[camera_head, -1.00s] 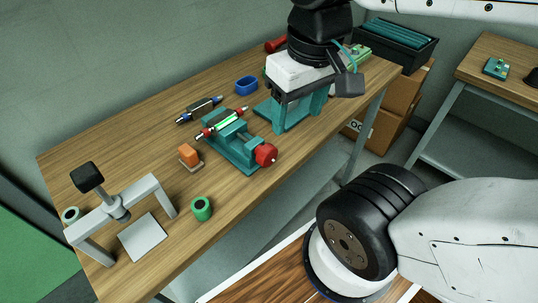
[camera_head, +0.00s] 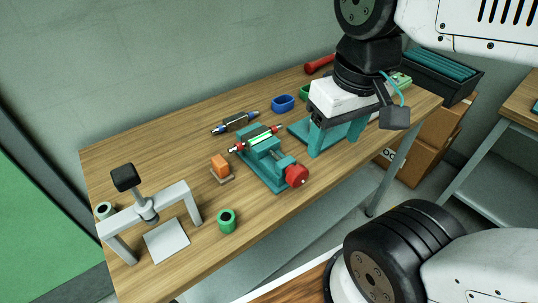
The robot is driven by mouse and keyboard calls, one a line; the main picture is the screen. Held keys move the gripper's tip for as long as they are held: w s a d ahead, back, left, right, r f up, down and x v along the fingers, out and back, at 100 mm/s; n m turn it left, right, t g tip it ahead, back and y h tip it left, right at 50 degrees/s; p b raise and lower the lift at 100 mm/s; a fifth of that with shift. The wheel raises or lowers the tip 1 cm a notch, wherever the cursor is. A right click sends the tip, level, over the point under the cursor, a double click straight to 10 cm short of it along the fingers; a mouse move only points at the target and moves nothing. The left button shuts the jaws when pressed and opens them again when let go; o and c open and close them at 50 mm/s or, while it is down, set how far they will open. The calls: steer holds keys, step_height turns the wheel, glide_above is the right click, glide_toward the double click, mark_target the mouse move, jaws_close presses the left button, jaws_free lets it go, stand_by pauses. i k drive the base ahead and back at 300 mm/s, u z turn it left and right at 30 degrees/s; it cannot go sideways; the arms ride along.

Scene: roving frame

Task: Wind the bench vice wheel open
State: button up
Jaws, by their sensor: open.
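The bench vice (camera_head: 262,172) is teal and stands near the middle of the wooden bench. Its red wheel (camera_head: 297,176) is at the vice's front right end, near the bench's front edge. A rod with red ends and a bright green middle (camera_head: 262,139) lies across the vice's jaw end. I cannot tell how far apart the jaws are. My gripper (camera_head: 338,116) is open, with a white body, above and to the right of the wheel and clear of it.
An orange block (camera_head: 219,163), a green ring (camera_head: 227,220) and a grey press frame (camera_head: 184,196) stand left of the vice. A blue-ended rod (camera_head: 235,123) and a blue ring (camera_head: 283,103) lie behind it. A black bin (camera_head: 447,86) is at the right.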

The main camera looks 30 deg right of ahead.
mark_target(297, 175)
steer(key=z, duration=0.5)
steer(key=k, duration=1)
steer(key=u, duration=1.3)
